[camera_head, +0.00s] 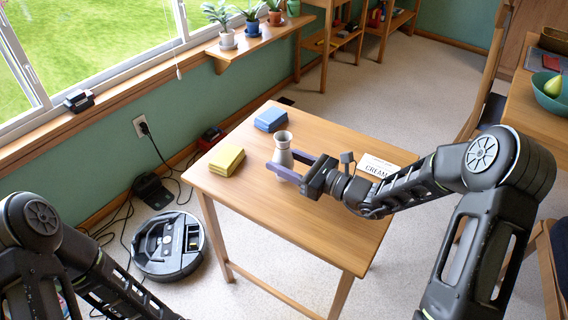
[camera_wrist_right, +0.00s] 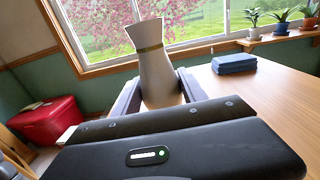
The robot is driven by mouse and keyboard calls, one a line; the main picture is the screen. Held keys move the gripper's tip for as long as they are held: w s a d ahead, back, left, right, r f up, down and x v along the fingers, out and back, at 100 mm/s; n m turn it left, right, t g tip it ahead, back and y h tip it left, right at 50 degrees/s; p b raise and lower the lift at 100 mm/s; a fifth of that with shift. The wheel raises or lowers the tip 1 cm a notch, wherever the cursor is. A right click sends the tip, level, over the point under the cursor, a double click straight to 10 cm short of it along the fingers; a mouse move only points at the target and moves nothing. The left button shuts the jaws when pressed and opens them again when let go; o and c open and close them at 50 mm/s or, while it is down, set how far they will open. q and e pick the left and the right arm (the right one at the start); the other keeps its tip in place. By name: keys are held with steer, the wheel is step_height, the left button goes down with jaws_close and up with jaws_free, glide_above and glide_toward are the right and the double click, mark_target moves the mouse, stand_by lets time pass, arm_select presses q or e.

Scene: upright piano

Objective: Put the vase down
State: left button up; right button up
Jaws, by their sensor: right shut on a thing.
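The vase (camera_head: 283,146) is pale grey with a flared mouth and a narrow neck. It stands upright in the head view, over the left part of the small wooden table (camera_head: 325,217). My right gripper (camera_head: 281,160) is shut on it, with one purple-grey finger on each side of its lower body. In the right wrist view the vase (camera_wrist_right: 154,62) shows a thin yellowish band and sits between the fingers (camera_wrist_right: 157,82). Its base is hidden, so I cannot tell whether it touches the tabletop. My left arm shows at the lower left, but its gripper is out of frame.
A yellow stack (camera_head: 227,160) and a blue stack (camera_head: 270,119) lie close to the vase. A white card with lettering (camera_head: 378,166) lies near my right wrist. The table's front part is clear. A robot vacuum (camera_head: 168,246) and cables lie on the floor to the left.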

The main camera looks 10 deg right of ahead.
steer(key=shift+f, duration=0.4)
steer(key=shift+f, duration=0.15)
steer(key=o, duration=1.5)
steer(key=shift+r, duration=0.2)
steer(key=v, duration=1.2)
steer(key=shift+p, duration=0.3)
